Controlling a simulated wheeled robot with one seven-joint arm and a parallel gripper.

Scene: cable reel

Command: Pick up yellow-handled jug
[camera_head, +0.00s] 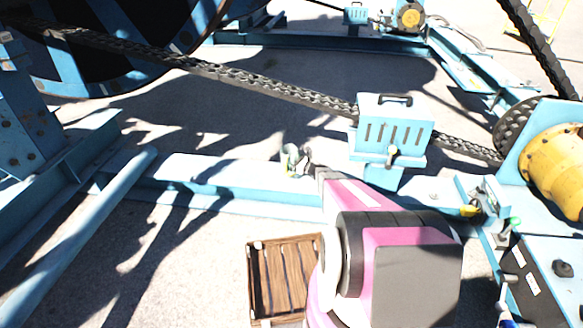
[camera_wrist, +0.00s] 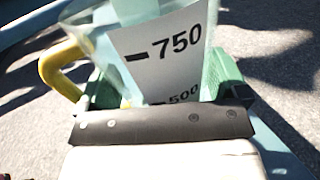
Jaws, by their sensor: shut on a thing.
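The yellow-handled jug (camera_wrist: 165,45) is clear, with a pale label marked 750 and 500. Its yellow handle (camera_wrist: 62,68) sticks out to the left in the wrist view. My gripper (camera_wrist: 163,84) has a green finger on each side of the jug and is shut on its body, with the handle outside the fingers. In the head view my gripper (camera_head: 298,165) is small, over the light blue beam left of the slotted blue box. The jug is hard to make out there. I cannot tell whether it touches the beam.
The blue beam (camera_head: 230,185) runs across the middle. A slotted blue box (camera_head: 392,130) stands on it, with a heavy chain (camera_head: 270,92) passing through. A wooden crate (camera_head: 250,290) lies on the ground beside my arm. A yellow motor (camera_head: 555,165) and small items are at the right.

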